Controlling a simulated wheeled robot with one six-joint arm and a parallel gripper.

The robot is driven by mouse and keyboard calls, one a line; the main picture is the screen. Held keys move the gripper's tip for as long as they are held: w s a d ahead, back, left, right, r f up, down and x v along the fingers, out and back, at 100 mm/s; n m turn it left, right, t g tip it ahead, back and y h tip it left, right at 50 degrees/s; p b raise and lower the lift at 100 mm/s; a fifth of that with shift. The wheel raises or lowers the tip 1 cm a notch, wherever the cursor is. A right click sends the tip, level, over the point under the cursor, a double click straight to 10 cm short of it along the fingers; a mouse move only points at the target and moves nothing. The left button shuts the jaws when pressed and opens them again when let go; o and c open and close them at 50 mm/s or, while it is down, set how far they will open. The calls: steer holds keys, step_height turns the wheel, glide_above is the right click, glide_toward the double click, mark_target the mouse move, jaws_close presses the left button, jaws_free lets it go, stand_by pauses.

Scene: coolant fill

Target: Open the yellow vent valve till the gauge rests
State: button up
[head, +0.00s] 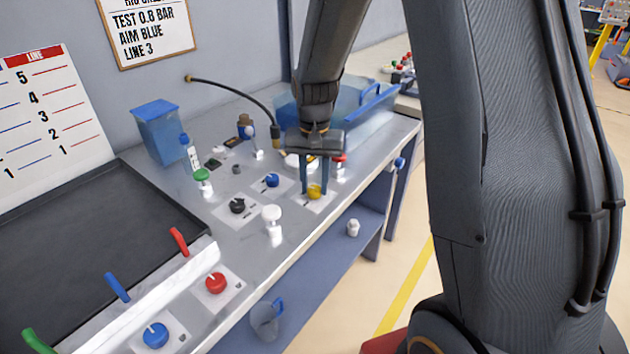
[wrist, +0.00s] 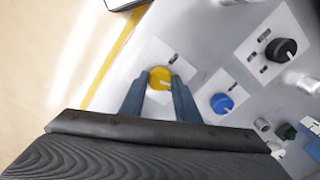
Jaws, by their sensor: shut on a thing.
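The yellow vent valve (head: 314,191) is a round knob on a pale plate near the bench's front edge. It also shows in the wrist view (wrist: 159,78), with a pale pointer mark aimed towards the lower right. My gripper (head: 315,188) points down from above, its two fingers on either side of the yellow knob and shut on it. In the wrist view the fingertips (wrist: 158,82) flank the knob. A round white-faced thing (head: 298,162) behind the gripper may be the gauge; it is partly hidden and I cannot read it.
A blue knob (head: 272,180) and a black knob (head: 237,205) sit left of the yellow one. A blue-trimmed clear bin (head: 362,105) is behind my gripper. A black tray (head: 70,215) lies at left.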

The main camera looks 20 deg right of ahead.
mark_target(314, 188)
steer(key=n+p, duration=0.1)
steer(key=n, duration=0.2)
steer(key=shift+n, duration=0.4)
steer(key=n+p, duration=0.1)
steer(key=n, duration=0.2)
steer(key=shift+n, duration=0.3)
steer(key=n+p, duration=0.1)
steer(key=n, duration=0.5)
steer(key=shift+w+n, duration=0.1)
steer(key=shift+n, duration=0.2)
steer(key=o, duration=1)
steer(key=shift+o, duration=0.2)
steer(key=shift+r, duration=0.1)
steer(key=shift+r+b, duration=0.8)
steer(key=shift+r, duration=3.05)
